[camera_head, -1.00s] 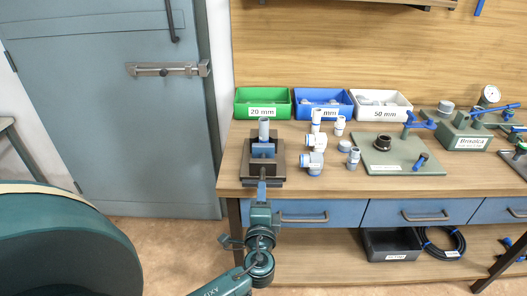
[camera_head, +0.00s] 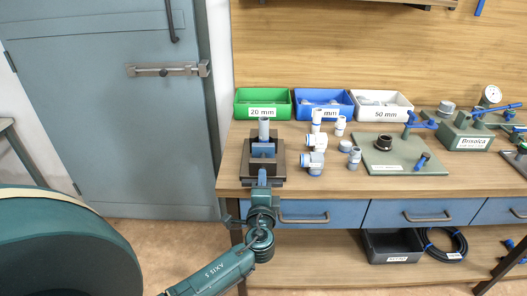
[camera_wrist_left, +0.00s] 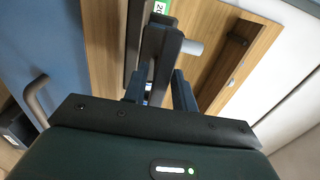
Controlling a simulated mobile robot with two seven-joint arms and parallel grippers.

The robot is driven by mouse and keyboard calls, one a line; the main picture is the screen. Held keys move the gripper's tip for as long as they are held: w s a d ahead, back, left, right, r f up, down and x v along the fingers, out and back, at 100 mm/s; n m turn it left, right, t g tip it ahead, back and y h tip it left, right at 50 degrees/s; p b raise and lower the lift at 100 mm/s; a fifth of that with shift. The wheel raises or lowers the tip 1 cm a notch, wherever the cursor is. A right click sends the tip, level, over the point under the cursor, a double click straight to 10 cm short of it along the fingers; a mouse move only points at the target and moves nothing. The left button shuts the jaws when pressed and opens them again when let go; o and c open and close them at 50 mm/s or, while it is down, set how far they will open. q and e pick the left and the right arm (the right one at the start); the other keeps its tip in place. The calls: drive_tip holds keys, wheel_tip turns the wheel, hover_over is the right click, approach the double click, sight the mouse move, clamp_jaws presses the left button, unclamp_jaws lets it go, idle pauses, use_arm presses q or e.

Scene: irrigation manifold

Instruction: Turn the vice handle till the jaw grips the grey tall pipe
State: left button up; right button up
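The vice (camera_head: 247,170), dark with blue jaw parts, stands at the left front of the bench. The grey tall pipe (camera_head: 264,130) stands upright in it. My left gripper (camera_head: 262,178) is at the front of the vice. In the wrist view my left gripper (camera_wrist_left: 159,92) has its two blue fingers apart, with the vice's dark front end between them. The vice handle is mostly hidden; I cannot tell whether a finger touches it. My right gripper is out of view.
Green (camera_head: 263,103), blue (camera_head: 323,104) and white (camera_head: 382,106) bins stand behind. White pipe fittings (camera_head: 315,142) stand close to the vice's right. A green plate (camera_head: 402,158) with blue-handled parts lies farther right. Drawers (camera_head: 406,212) line the bench front.

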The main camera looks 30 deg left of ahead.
use_arm(q)
clamp_jaws()
drive_tip(key=shift+r+m+p, duration=0.2)
drive_tip(key=shift+m+p, duration=0.7)
drive_tip(key=shift+m, duration=0.1)
drive_tip(key=shift+f+m+p, duration=0.1)
drive_tip(key=shift+m+p, duration=0.3)
drive_tip(key=shift+m, duration=0.4)
drive_tip(key=shift+f, duration=0.15)
drive_tip(key=shift+m, duration=0.3)
